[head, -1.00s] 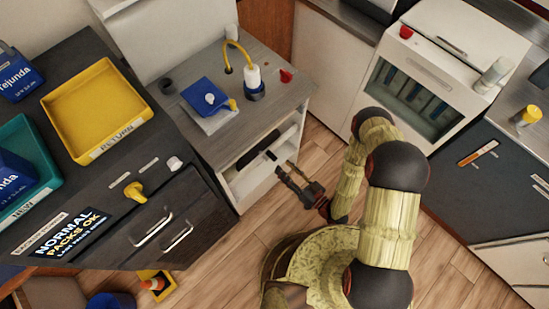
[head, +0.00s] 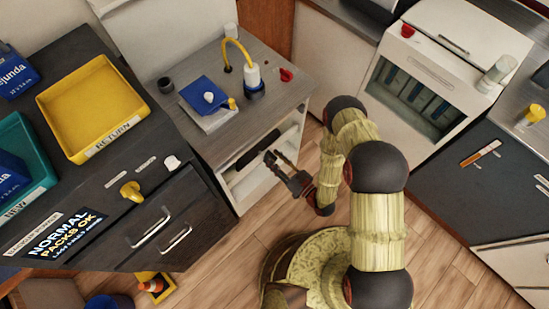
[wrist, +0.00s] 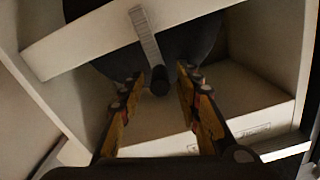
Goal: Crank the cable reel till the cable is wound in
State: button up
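The cable reel appears to be the dark round drum (wrist: 215,35) inside the open cabinet, seen in the wrist view. A light ribbed crank arm (wrist: 146,35) crosses it, with a dark knob (wrist: 160,82) at its lower end. My gripper (wrist: 163,78) is open, one finger on each side of the knob; contact is not clear. In the head view my gripper (head: 275,158) is at the cabinet's opening, where the drum is mostly hidden. A yellow cable (head: 241,46) loops from a hole in the top to a white plug with a blue base (head: 253,78).
A pale bar (wrist: 80,40) crosses the opening, and a white box (wrist: 245,100) lies behind the fingers. The cabinet top (head: 285,100) holds a blue-covered item (head: 205,92) and a red knob (head: 286,75).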

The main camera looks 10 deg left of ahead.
grip_shut()
dwell(0.7)
